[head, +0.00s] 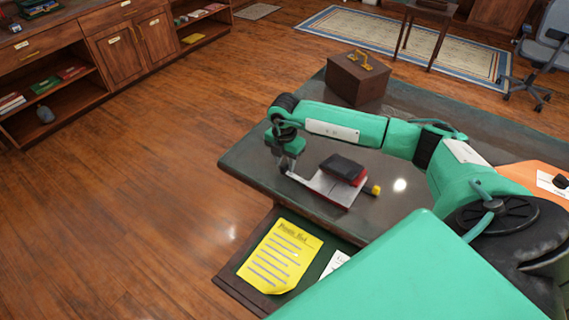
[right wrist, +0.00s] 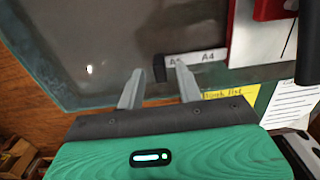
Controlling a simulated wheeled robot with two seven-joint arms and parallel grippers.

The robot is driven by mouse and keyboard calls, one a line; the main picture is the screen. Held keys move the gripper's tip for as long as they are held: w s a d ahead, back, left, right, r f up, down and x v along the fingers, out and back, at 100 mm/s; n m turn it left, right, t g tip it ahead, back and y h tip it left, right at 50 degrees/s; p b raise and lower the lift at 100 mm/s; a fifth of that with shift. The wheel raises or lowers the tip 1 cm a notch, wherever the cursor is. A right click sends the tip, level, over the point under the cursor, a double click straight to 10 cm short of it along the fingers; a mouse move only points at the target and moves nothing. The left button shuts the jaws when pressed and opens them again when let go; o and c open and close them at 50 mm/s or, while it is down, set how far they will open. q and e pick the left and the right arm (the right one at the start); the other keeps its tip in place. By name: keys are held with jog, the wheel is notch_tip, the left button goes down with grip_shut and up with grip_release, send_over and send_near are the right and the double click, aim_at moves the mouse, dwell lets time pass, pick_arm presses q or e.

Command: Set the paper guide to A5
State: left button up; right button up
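A paper punch with a red and pale base and a black top (head: 343,169) lies on the dark desk. Its pale guide strip (right wrist: 196,57) shows in the right wrist view, with an "A4" mark and a partly hidden mark starting with "A". A small dark tab (right wrist: 158,68), seemingly the paper guide, stands at the strip's left end, beside the partly hidden mark. My right gripper (head: 289,167) is at the punch's left end. In the right wrist view its fingers (right wrist: 158,82) are apart, with the tab showing between their tips; contact is unclear. My left gripper is out of view.
A yellow list sheet (head: 280,257) and a white paper (head: 335,263) lie at the desk's near side. A brown box with a yellow handle (head: 357,80) stands at the back. The desk left of the punch is clear.

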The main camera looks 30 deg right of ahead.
aim_at(297, 180)
notch_tip(297, 180, down, 2)
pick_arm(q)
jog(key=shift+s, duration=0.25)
pick_arm(e)
grip_shut()
jog(key=shift+s+d+p, duration=0.2)
jog(key=shift+s+d, duration=0.1)
jog(key=shift+s, duration=0.45)
jog(key=shift+s+d+p, duration=0.25)
jog(key=shift+s, duration=0.45)
jog(key=shift+s+d+p, duration=0.2)
jog(key=shift+s+d, duration=0.1)
jog(key=shift+s, duration=0.45)
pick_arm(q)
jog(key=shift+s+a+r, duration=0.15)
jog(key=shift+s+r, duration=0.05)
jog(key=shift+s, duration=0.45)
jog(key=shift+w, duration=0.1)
